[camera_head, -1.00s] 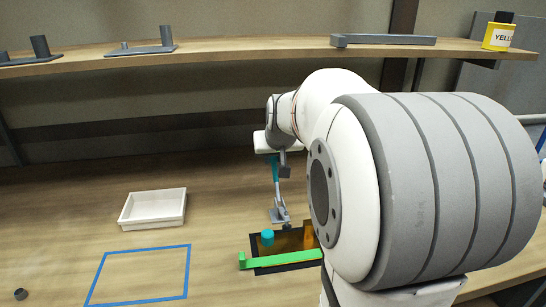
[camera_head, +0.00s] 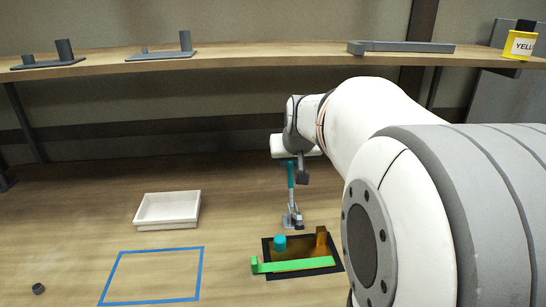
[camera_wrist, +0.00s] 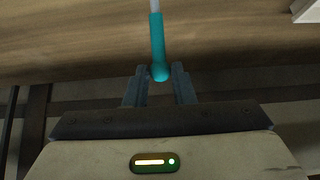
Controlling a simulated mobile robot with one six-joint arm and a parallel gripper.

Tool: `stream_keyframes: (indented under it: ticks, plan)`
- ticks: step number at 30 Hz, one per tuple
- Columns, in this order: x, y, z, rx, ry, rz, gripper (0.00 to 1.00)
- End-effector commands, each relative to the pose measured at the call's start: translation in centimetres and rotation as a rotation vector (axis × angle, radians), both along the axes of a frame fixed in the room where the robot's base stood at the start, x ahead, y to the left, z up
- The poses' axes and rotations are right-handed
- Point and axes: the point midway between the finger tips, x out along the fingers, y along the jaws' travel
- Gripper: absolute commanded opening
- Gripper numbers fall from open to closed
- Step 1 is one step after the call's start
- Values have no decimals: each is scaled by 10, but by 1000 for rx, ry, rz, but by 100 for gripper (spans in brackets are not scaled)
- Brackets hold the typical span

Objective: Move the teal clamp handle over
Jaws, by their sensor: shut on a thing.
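The teal clamp handle (camera_head: 291,175) stands nearly upright above the grey metal clamp (camera_head: 292,218), just behind the black-edged fixture on the table. In the wrist view the handle (camera_wrist: 157,40) runs up from between the fingers, with its rounded teal end at the jaws. My gripper (camera_wrist: 160,78) is shut on that end; in the head view my gripper (camera_head: 294,165) is at the top of the handle. The finger contact is small and dim.
The dark fixture (camera_head: 268,272) holds a green bar (camera_head: 290,265), a cyan cylinder (camera_head: 280,242) and an orange-brown block (camera_head: 321,237). A white tray (camera_head: 167,222) and a blue tape outline (camera_head: 153,250) lie left. A shelf (camera_head: 230,62) spans above the table.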

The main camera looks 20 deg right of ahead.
Motion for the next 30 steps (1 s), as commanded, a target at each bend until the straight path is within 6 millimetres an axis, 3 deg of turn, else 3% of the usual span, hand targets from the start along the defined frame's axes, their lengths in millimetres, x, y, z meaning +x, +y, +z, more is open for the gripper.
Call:
stream_keyframes:
  ticks: [10, 24, 30]
  plan:
    - [-2, 1, 1, 0, -1, 0, 10]
    - [-29, 8, 11, 0, 0, 0, 10]
    - [-30, 8, 11, 1, 0, -1, 10]
